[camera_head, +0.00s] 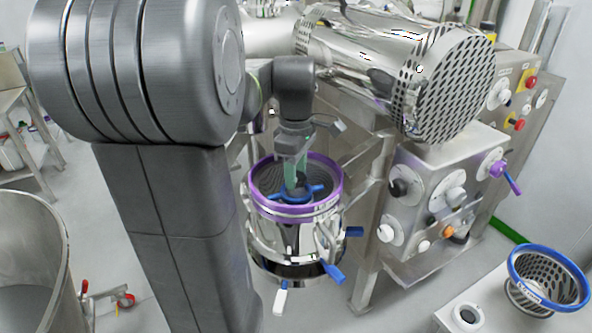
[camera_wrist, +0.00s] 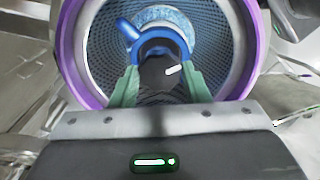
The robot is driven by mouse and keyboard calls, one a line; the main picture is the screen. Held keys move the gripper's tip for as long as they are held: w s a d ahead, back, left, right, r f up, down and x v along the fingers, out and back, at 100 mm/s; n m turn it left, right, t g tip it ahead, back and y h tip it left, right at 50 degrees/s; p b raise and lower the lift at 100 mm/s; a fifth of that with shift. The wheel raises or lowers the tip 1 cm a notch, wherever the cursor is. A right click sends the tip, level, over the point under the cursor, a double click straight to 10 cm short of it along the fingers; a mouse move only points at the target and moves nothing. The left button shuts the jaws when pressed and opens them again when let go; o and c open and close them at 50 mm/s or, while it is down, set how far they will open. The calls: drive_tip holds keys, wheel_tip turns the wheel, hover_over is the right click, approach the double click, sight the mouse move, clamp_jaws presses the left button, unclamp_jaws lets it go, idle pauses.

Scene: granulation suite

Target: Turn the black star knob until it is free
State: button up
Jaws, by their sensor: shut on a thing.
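The black star knob (camera_wrist: 160,70) sits at the hub of a blue bladed part (camera_wrist: 178,45), inside a round vessel with a perforated wall. In the wrist view the green fingers of my gripper (camera_wrist: 167,82) are shut on the knob, one on each side. In the head view my gripper (camera_head: 296,182) reaches down into the vessel from above, and its fingers mostly hide the knob. The blue part (camera_head: 314,191) shows around the fingertips. The purple rim (camera_head: 338,184) of the vessel surrounds them. The knob's underside and thread are hidden.
The steel vessel (camera_head: 270,238) carries blue and white handles. A large perforated drum (camera_head: 443,80) and a control box (camera_head: 440,190) with knobs stand to the right. A blue-rimmed basket (camera_head: 549,250) is at lower right. A steel bin (camera_head: 30,225) stands at left.

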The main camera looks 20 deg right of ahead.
drive_tip(key=o, duration=1)
wheel_tip(320, 180, up, 14)
drive_tip(key=shift+f+b, duration=0.1)
drive_tip(key=shift+b, duration=0.55)
wheel_tip(320, 180, down, 14)
drive_tip(key=shift+r+p, duration=0.1)
drive_tip(key=shift+p, duration=0.55)
